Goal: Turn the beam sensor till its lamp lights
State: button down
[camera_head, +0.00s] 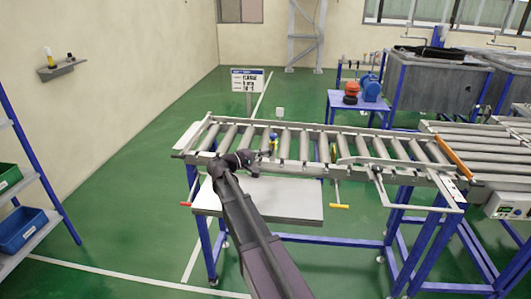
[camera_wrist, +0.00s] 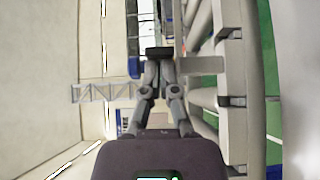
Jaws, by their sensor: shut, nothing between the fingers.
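My gripper (camera_head: 266,153) is over the near rail at the left half of the roller conveyor (camera_head: 222,127). In the wrist view its fingers (camera_wrist: 160,53) are together with nothing between them. A small blue-and-yellow part (camera_head: 273,138), possibly the beam sensor, shows just beyond my fingertips; I cannot tell if they touch it. A small white box (camera_head: 280,112) stands at the conveyor's far side. Another small yellow part (camera_head: 333,152) is among the rollers to the right. I cannot make out a lit lamp on any of these.
A pale shelf (camera_head: 290,205) lies below the conveyor's near side. A red-ended lever (camera_head: 186,204) and a yellow-ended lever (camera_head: 339,206) stick out there. An orange bar (camera_head: 454,158) lies at the right. A sign (camera_head: 247,80) stands behind. The conveyor rail (camera_wrist: 233,90) runs close beside my gripper.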

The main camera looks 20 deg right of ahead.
jog(key=shift+s+d, duration=0.25)
jog(key=shift+d, duration=0.05)
jog(key=shift+a, duration=0.2)
jog(key=s+a, duration=0.2)
jog(key=a, duration=1)
jog(key=shift+s+a+r, duration=0.15)
jog(key=shift+s+a, duration=0.1)
jog(key=shift+a, duration=0.05)
